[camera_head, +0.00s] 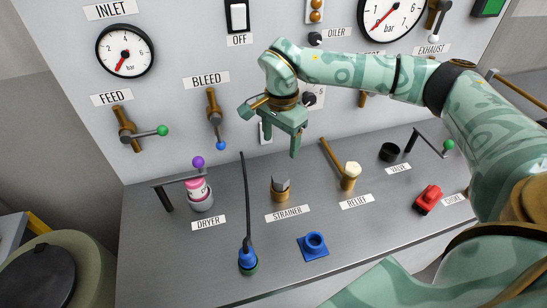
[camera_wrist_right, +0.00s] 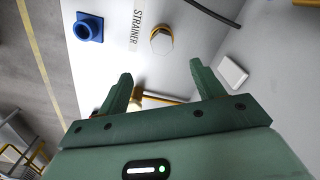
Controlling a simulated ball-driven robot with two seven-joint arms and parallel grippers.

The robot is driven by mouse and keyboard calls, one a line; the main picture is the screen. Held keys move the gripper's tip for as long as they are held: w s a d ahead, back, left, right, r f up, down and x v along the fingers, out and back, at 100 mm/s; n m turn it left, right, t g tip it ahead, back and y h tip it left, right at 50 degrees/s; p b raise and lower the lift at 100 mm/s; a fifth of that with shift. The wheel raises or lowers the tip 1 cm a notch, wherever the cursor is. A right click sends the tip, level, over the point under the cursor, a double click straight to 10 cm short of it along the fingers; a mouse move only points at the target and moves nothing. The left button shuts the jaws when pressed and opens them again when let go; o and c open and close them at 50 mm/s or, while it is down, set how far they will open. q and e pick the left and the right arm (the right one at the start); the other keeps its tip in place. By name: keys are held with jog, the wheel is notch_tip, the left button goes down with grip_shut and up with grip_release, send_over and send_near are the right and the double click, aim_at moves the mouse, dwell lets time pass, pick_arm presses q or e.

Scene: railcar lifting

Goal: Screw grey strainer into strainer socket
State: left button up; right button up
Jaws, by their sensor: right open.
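The grey strainer (camera_head: 281,184) has a faceted grey top and sits upright at a brass socket (camera_head: 279,195) behind the STRAINER label. I cannot tell how deep it is seated. In the right wrist view the strainer (camera_wrist_right: 161,41) shows as a pale hexagonal top with a brass rim beneath, beyond my fingertips. My right gripper (camera_head: 280,147) is open and empty, pointing down above the strainer and apart from it. Its two green fingers (camera_wrist_right: 160,69) are spread wide in the wrist view. My left gripper is not in view.
A black cable (camera_head: 246,200) rises from a blue plug (camera_head: 248,258) left of the strainer. A blue flanged fitting (camera_head: 314,246) stands in front. The relief post with lever (camera_head: 349,176) is close on the right. The dryer (camera_head: 200,195) is at left. The wall has valve handles.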

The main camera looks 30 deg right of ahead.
send_over(279, 178)
notch_tip(279, 178, down, 6)
jog(key=shift+f, duration=0.1)
notch_tip(279, 178, down, 9)
jog(key=shift+r+b, duration=0.1)
jog(key=shift+b, duration=0.6)
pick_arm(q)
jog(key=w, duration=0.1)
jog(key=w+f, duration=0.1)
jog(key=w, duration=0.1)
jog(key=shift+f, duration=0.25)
pick_arm(e)
jog(key=shift+f, duration=0.3)
